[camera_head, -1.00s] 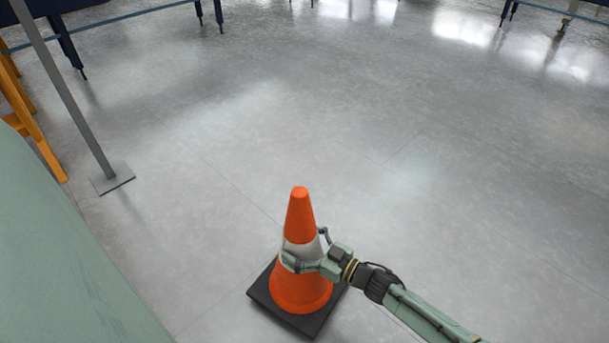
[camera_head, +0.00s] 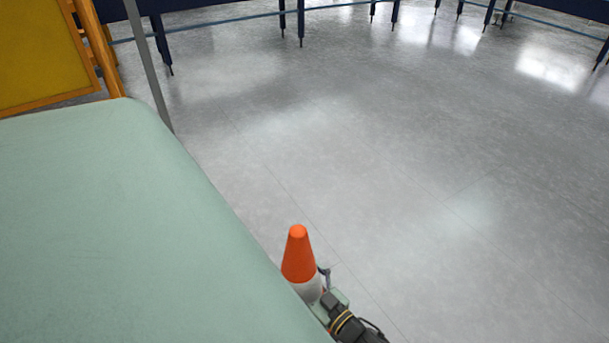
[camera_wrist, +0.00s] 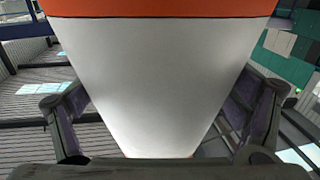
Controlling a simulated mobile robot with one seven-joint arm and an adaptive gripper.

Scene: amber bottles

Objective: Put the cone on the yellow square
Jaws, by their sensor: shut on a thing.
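In the wrist view the cone's white band (camera_wrist: 165,75) fills the middle, with a finger on each side (camera_wrist: 160,112). No yellow square on the floor shows in these frames.
A grey post (camera_head: 148,75) stands at upper left, beside an orange-framed yellow board (camera_head: 45,58). Dark blue table legs (camera_head: 300,22) line the back. The grey floor (camera_head: 400,170) in the middle and right is clear.

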